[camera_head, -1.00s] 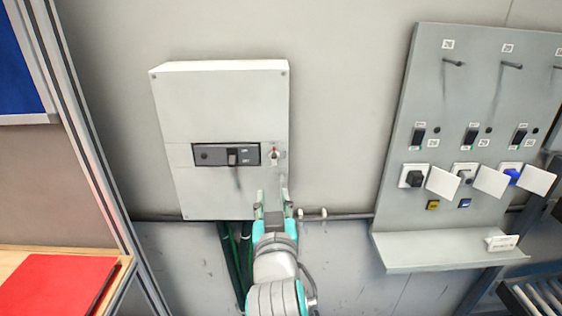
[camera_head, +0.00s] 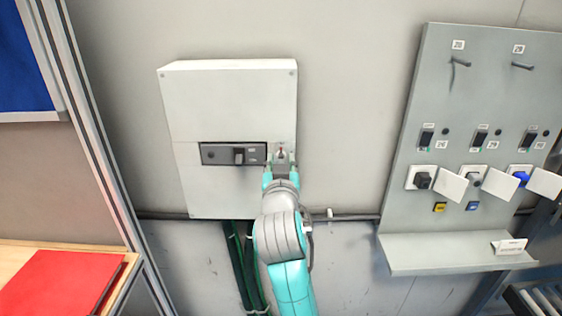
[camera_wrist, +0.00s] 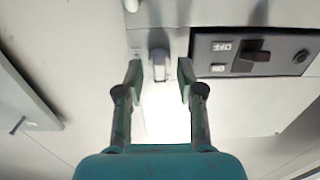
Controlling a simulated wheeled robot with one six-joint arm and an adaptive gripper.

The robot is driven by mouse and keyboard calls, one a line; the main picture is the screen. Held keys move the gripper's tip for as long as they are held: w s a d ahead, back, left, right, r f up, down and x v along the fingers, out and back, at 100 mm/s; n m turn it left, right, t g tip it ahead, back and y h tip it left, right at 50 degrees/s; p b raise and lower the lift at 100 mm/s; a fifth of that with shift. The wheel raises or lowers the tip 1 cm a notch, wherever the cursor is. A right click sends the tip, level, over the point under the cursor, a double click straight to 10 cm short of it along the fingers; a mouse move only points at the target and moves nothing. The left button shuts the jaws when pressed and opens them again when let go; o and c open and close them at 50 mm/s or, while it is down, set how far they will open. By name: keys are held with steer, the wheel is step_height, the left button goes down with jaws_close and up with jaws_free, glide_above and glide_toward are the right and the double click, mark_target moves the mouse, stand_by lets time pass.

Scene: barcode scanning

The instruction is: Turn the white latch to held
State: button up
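The white latch (camera_wrist: 159,65) is a small light knob on the front of the wall box, beside the dark switch panel. In the head view the latch spot (camera_head: 281,152) is partly covered by my gripper (camera_head: 281,163). In the wrist view my gripper (camera_wrist: 160,80) is open, with one finger on each side of the latch and a gap on both sides. The fingers do not appear to touch it. I cannot tell the exact depth between fingertips and latch.
The dark switch panel (camera_head: 220,154) with a lever and ON/OFF labels (camera_wrist: 221,57) sits close to the latch. A grey board (camera_head: 400,200) with switches, plugs and tags stands at the right. A red folder (camera_head: 60,283) lies at lower left.

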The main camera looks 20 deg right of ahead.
steer(key=shift+w+d, duration=0.1)
steer(key=shift+w, duration=0.2)
jaws_close()
